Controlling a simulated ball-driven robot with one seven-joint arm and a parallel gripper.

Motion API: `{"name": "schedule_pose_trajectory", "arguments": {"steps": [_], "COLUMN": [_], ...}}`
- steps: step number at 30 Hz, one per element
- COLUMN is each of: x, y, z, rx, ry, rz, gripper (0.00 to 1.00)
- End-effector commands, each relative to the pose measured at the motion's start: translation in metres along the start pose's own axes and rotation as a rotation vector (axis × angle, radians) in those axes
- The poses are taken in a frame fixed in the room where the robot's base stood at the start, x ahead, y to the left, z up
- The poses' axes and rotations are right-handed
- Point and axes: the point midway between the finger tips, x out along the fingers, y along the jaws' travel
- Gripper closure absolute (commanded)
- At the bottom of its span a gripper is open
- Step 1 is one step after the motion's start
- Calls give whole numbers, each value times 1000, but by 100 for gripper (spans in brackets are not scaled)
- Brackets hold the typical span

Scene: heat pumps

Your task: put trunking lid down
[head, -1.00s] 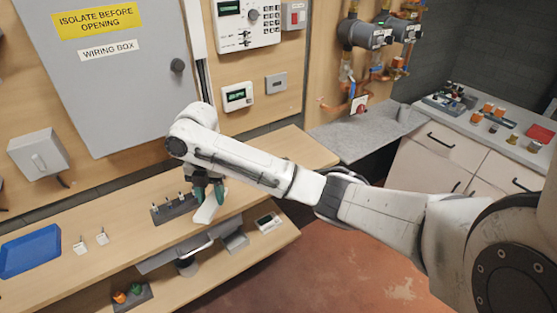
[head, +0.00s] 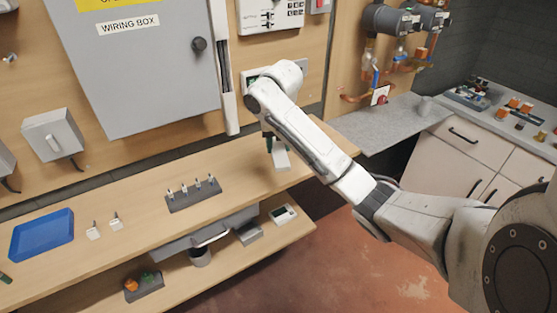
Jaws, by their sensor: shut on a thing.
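The bench (head: 140,205) holds a dark rack (head: 194,196) of small tools, two small white pieces (head: 116,222) and a blue tray (head: 42,236). A shelf below holds a white device (head: 284,214). The bench between rack and lid is clear. A grey worktop (head: 385,130) stands to the right.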

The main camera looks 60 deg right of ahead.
Motion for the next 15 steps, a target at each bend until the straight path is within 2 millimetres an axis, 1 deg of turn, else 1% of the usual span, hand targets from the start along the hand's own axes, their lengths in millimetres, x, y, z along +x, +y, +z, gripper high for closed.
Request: {"name": "schedule_pose_trajectory", "arguments": {"steps": [1,8,11,12,15], "x": [13,33,54,55,69], "y": [1,0,-2,-3,-4], "z": [6,34,45,50,59], "rx": [1,0,2,2,2], "ry": [-2,0,2,3,2], "rz": [0,2,0,-2,-2], "gripper": [88,88,88,88,88]}}
